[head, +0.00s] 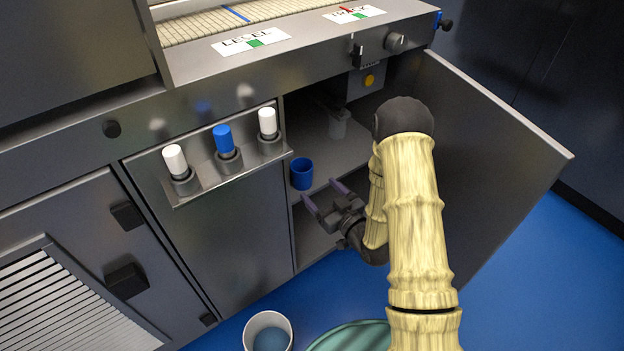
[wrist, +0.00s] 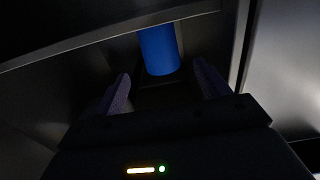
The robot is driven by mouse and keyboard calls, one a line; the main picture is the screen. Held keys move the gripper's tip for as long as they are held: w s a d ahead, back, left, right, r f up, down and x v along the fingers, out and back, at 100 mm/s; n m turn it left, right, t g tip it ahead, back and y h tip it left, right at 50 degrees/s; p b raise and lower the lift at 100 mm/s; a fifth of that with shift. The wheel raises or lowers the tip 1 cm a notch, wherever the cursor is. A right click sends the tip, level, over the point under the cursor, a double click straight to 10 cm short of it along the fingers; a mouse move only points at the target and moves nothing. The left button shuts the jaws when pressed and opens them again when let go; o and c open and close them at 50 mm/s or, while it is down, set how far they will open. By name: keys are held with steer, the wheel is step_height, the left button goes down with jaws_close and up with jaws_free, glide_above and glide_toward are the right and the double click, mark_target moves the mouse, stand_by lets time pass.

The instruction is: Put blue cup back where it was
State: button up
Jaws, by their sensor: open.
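The blue cup (head: 301,174) stands upright on the cabinet shelf (head: 318,150), close to its front left edge. My gripper (head: 324,193) is open and empty in front of the shelf, with its fingers pointing toward the cup. In the head view the cup is just beyond the fingertips and apart from them. In the wrist view the blue cup (wrist: 158,50) shows between and beyond the two open fingers (wrist: 162,88). The wrist view is dark, and the top of the cup is cut off there.
The cabinet door (head: 490,150) stands open to the right of my arm. A rack (head: 225,170) with white and blue cylinders is on the front at left.

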steer(key=shift+s+d, duration=0.25)
steer(key=shift+s, duration=0.15)
stand_by(0.3)
